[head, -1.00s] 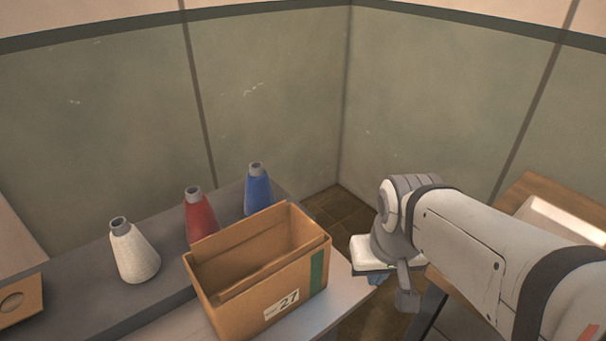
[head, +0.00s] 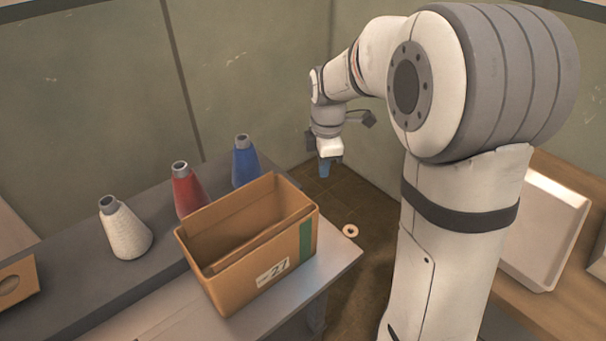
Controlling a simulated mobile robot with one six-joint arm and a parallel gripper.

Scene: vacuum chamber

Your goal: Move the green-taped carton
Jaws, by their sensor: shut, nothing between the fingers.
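The green-taped carton (head: 243,285) is an open-topped brown box on the light front part of the table. A green tape strip runs down its right end and a white label reads 27. Its inside looks empty where I can see it. My gripper (head: 325,170) points down over the floor, behind and to the right of the carton and apart from it. It is shut and holds nothing. My arm covers part of the right side.
White (head: 125,230), red (head: 187,190) and blue (head: 245,162) cones stand on the grey ledge (head: 75,275) behind the carton. A pale ring (head: 350,231) shows right of the carton. A white tray (head: 543,235) rests on a wooden table at right.

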